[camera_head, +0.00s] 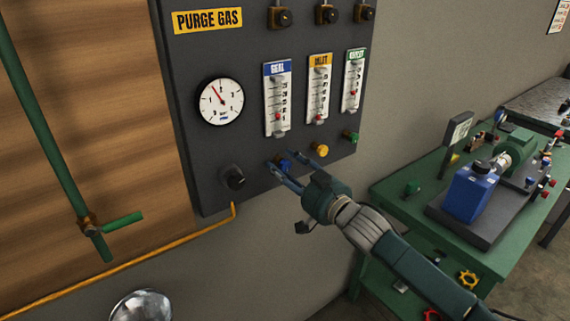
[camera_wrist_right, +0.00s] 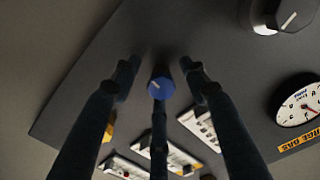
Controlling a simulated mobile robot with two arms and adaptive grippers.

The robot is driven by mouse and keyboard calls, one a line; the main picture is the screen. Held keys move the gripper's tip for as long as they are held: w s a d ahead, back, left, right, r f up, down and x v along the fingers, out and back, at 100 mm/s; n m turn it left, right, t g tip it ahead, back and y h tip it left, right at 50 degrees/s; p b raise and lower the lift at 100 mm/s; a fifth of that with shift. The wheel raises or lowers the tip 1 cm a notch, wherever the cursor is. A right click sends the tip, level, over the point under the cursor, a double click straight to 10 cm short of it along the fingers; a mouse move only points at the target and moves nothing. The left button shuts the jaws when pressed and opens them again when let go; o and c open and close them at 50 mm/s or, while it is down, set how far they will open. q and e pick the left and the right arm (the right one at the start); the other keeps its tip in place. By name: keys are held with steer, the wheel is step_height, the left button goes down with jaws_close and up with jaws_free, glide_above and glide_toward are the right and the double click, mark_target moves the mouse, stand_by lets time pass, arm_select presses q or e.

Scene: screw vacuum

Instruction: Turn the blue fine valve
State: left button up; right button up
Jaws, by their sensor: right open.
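The blue fine valve knob (camera_head: 284,165) is on the lower part of the dark panel, below the blue-labelled flow gauge. My right gripper (camera_head: 284,161) reaches the panel from the lower right, its fingers open on either side of the knob. In the right wrist view, the round blue knob (camera_wrist_right: 161,88) with a pale pointer line sits between the spread fingertips (camera_wrist_right: 160,72). A gap shows on both sides of the knob; a dark finger below it ends close to its edge, and contact there cannot be told. My left gripper is not in view.
A yellow knob (camera_head: 321,150) and a green knob (camera_head: 351,137) sit to the right of the blue one. A black knob (camera_head: 233,177) is to its left. A dial gauge (camera_head: 220,101) is above. A green bench (camera_head: 405,203) with a blue pump (camera_head: 469,193) stands at right.

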steer(key=shift+w, duration=0.15)
steer(key=shift+a, duration=0.1)
steer(key=shift+c, duration=0.5)
steer(key=shift+f, duration=0.1)
jaws_close()
steer(key=shift+n, duration=0.3)
